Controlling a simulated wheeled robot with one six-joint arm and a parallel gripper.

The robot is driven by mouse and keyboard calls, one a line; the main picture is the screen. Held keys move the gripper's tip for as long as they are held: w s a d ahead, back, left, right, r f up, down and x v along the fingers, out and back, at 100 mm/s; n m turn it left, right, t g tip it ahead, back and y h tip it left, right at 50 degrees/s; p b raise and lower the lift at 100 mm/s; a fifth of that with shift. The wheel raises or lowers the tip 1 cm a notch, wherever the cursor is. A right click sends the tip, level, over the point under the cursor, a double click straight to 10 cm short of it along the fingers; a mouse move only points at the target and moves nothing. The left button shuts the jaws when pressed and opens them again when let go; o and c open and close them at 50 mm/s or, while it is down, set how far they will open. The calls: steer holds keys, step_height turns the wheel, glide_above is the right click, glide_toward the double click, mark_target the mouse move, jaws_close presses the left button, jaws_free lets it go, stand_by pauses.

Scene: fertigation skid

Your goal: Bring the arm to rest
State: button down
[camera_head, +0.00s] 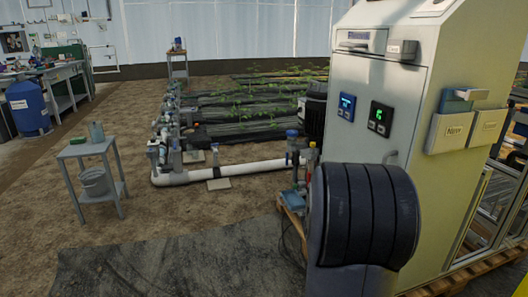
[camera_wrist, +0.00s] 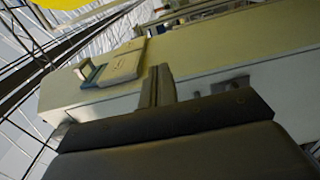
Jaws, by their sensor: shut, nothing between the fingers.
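My gripper (camera_wrist: 159,78) shows in the wrist view, with its narrow fingers together and nothing between them. It points toward the side of the pale cabinet, and I cannot tell how much space lies between them. In the head view a dark, ribbed part of my arm (camera_head: 365,215) rises in front of the cabinet (camera_head: 375,75). My gripper does not show in the head view.
Holders (camera_head: 450,130) are fixed to the cabinet's right side; one shows in the wrist view (camera_wrist: 115,66). White pipework (camera_head: 240,170) with valves runs left of the cabinet. A small grey table (camera_head: 85,148) stands farther left. Floor between is mostly clear.

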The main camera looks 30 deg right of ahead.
steer(key=w+d+b, duration=0.1)
steer(key=w+d, duration=0.7)
steer(key=shift+d, duration=0.15)
stand_by(0.5)
steer(key=shift+w, duration=0.1)
